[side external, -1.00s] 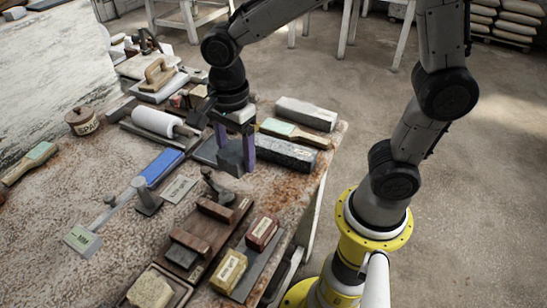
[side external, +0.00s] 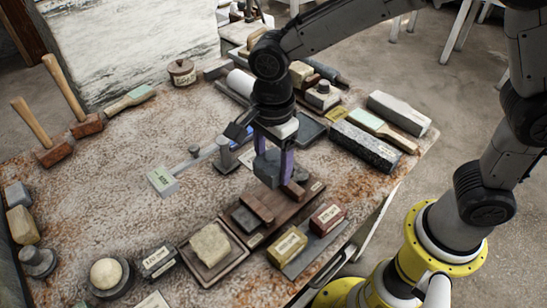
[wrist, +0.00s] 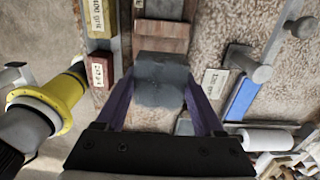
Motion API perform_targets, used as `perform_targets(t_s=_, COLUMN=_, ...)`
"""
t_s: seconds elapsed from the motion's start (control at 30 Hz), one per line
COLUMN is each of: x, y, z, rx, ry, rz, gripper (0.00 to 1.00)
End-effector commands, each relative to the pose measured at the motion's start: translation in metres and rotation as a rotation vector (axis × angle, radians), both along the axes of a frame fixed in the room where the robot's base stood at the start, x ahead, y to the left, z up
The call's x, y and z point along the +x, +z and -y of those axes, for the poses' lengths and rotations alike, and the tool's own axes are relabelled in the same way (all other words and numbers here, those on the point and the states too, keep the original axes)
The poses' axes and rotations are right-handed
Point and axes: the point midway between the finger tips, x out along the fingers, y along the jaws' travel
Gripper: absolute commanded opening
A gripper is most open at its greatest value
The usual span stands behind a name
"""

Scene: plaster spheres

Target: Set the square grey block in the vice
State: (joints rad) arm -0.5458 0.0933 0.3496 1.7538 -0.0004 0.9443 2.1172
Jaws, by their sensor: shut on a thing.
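My gripper (side external: 272,168) is shut on the square grey block (side external: 267,166). In the wrist view the block (wrist: 160,80) sits between the two purple fingers. The vice (side external: 312,188) has a dark wooden base with reddish-brown wooden jaws (side external: 257,206) and a grey plate at its near end. The block hangs over the vice, near its far end, and partly hides it. In the wrist view the vice's base and one jaw (wrist: 160,36) show past the block, and more wood shows between the fingers. I cannot tell the block's exact height above the vice.
A yellow box (side external: 287,247) and a red box (side external: 327,218) stand close beside the vice. A tray with a sponge-like block (side external: 211,245) lies in front. A dark stone slab (side external: 364,146) lies behind, to the right. The table's left middle is clear.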

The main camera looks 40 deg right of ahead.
Motion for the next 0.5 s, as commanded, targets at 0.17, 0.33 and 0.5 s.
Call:
perform_targets(t_s=0.17, x=0.000, y=-0.017, z=0.000, rx=0.000, ry=0.000, rz=0.000, gripper=0.00)
perform_targets(t_s=0.33, x=0.000, y=-0.033, z=0.000, rx=0.000, ry=0.000, rz=-0.001, gripper=0.00)
perform_targets(t_s=0.5, x=0.000, y=-0.044, z=0.000, rx=0.000, ry=0.000, rz=0.001, gripper=0.00)
